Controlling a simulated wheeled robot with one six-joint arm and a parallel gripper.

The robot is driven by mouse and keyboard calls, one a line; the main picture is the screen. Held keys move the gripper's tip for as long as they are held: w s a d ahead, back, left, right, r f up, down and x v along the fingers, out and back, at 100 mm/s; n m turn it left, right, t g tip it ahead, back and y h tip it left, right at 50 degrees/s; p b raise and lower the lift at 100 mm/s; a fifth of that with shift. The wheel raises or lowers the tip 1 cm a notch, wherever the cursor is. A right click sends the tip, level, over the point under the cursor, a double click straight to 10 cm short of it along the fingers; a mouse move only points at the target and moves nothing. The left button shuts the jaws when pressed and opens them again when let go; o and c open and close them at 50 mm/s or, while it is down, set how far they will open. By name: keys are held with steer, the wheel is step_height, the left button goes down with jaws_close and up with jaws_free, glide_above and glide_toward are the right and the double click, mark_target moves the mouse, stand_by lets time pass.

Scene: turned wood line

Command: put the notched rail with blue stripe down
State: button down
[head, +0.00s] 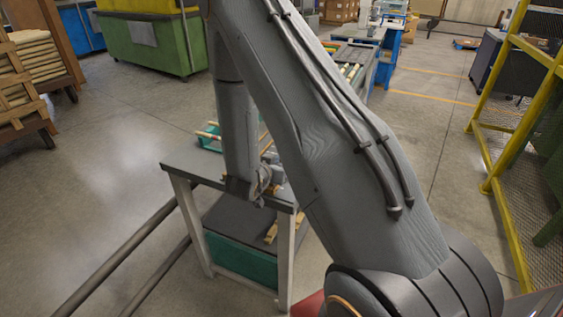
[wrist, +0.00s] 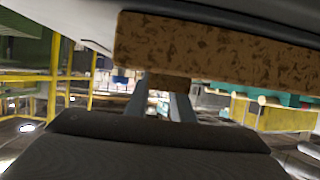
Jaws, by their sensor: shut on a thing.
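My gripper (wrist: 160,105) shows in the wrist view as two grey fingers, shut on a small mottled brown part (wrist: 169,82) between them. I take this for the notched rail; its blue stripe and notches cannot be made out. A large mottled brown slab fills the top of the wrist view, and I cannot tell whether it belongs to the same piece. In the head view my gripper (head: 265,183) is low over the grey workbench (head: 190,165), partly behind my arm. The rail is not clearly seen there, and I cannot tell whether it touches the bench top.
A green tray (head: 211,143) with light wood sticks is at the bench's back. A teal bin (head: 240,260) and wood pieces (head: 272,232) are below the bench top. A yellow guard frame (head: 503,190) stands at right. Floor left of the bench is open, except dark rails.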

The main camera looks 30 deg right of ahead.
steer(key=shift+f, duration=0.15)
steer(key=c, duration=1.5)
jaws_free()
steer(key=shift+c, duration=0.2)
